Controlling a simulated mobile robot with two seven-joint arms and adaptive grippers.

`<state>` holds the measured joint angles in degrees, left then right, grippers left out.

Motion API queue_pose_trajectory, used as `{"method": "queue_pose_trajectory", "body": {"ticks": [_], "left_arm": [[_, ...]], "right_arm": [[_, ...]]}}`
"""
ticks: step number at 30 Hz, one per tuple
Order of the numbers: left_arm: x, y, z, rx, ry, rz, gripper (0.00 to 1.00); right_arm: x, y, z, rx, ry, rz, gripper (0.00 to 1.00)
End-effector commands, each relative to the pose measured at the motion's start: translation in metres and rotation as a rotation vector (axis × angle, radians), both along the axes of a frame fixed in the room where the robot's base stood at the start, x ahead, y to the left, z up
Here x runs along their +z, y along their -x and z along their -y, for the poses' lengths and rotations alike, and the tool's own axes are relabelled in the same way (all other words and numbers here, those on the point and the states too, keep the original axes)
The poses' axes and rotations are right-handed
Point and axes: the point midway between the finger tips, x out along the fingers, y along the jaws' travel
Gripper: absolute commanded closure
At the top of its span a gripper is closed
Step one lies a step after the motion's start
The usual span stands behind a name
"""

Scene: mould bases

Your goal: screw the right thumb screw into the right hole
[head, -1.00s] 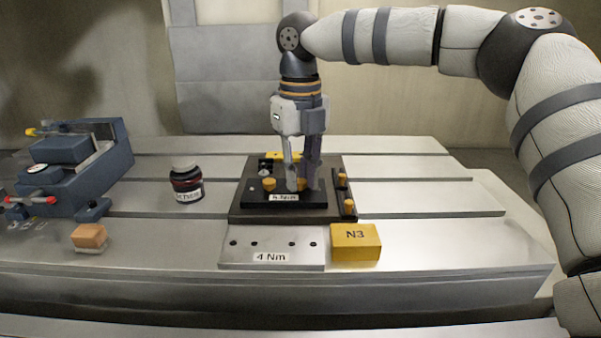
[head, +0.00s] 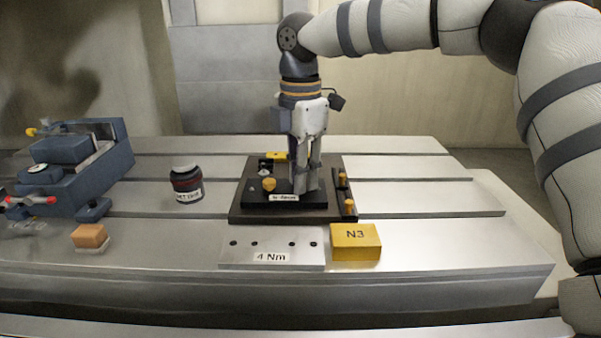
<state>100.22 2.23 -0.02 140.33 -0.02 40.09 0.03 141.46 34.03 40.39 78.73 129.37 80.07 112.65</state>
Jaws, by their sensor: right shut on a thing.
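My right gripper (head: 305,188) points straight down over the right part of the small black block (head: 262,197) on the dark mould base (head: 240,213). It is shut on the right thumb screw, which its fingers hide in this view. The right hole is hidden too, so I cannot tell how deep the screw sits. Another thumb screw with an orange-yellow head (head: 269,185) stands upright on the left part of the block, apart from the fingers. My left gripper is not in view.
Two yellow knobs (head: 349,207) line the base's right edge. In front lie a 4 Nm plate (head: 235,259) with several holes and a yellow N3 block (head: 356,242). A dark jar (head: 187,186), blue vise (head: 80,165) and orange block (head: 90,236) stand left. The slotted table's right side is clear.

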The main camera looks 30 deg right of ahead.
Motion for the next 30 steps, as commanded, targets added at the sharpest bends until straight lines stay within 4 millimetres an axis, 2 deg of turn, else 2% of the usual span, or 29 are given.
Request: {"method": "queue_pose_trajectory", "body": {"ticks": [9, 11, 15, 17, 18, 20, 21, 30], "left_arm": [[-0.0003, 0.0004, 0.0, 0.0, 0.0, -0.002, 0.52], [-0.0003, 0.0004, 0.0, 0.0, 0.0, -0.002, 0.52], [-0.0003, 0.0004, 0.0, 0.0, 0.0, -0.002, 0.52], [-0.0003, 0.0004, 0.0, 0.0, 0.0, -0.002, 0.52], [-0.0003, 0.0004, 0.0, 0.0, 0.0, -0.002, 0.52], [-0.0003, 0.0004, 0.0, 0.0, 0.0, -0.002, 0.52], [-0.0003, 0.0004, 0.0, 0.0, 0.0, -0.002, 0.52], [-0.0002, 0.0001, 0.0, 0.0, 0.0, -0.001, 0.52]], "right_arm": [[-0.0016, 0.0002, 0.0002, -0.07, 0.001, -0.003, 1.0], [-0.0012, 0.0001, -0.0001, -0.191, 0.002, -0.002, 1.0], [-0.0013, 0.0, 0.0002, -0.584, 0.002, -0.002, 1.0], [-0.0016, 0.0002, 0.0006, -0.708, 0.002, -0.002, 1.0], [-0.002, 0.0003, 0.0002, -0.715, 0.0, -0.004, 0.75], [-0.002, 0.0003, 0.0002, -0.711, -0.001, -0.004, 0.61], [-0.0019, 0.0002, 0.0002, -0.711, -0.001, -0.004, 0.58], [0.0032, -0.0004, 0.0001, -0.708, -0.002, 0.0, 0.58]]}}
